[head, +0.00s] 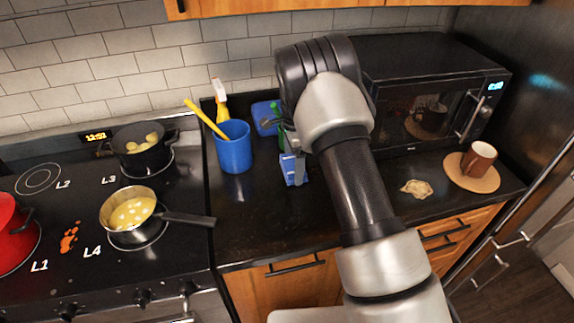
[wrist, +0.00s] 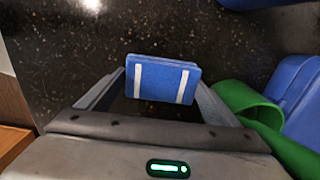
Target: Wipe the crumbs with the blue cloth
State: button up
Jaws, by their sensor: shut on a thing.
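My gripper (head: 291,152) is over the counter, between the blue cup and the microwave. It is shut on the blue cloth (head: 294,170), a folded block with white stripes. In the wrist view the cloth (wrist: 162,80) sits between the two fingers of my gripper (wrist: 163,84), above the dark counter; I cannot tell whether it touches the surface. A pale beige patch (head: 417,188), which looks like the crumbs, lies on the counter in front of the microwave, to the right of my arm. An orange-red spill (head: 69,238) is on the stove.
A blue cup (head: 234,148) with a yellow utensil stands left of my gripper. Green (wrist: 240,100) and blue (wrist: 302,100) items are close at its right in the wrist view. A mug (head: 478,159) stands on a round coaster (head: 474,180). The microwave (head: 430,75) bounds the back.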

aim_at(283, 179)
jog(key=shift+w+d+b, duration=0.15)
jog(key=shift+w+d, duration=0.1)
jog(key=shift+d, duration=1.1)
jog(key=shift+w+d+b, duration=0.1)
jog(key=shift+w+d, duration=0.2)
jog(key=shift+d, duration=1.1)
jog(key=shift+w+d+b, duration=0.15)
jog(key=shift+w+d, duration=0.1)
jog(key=shift+d, duration=1.1)
jog(key=shift+s+d, duration=0.15)
jog(key=shift+s, duration=0.85)
jog(key=shift+s+a+f, duration=0.1)
jog(key=shift+s+a, duration=0.15)
jog(key=shift+a, duration=0.85)
jog(key=shift+s+a+f, duration=0.1)
jog(key=shift+s+a, duration=0.15)
jog(key=shift+a, duration=0.8)
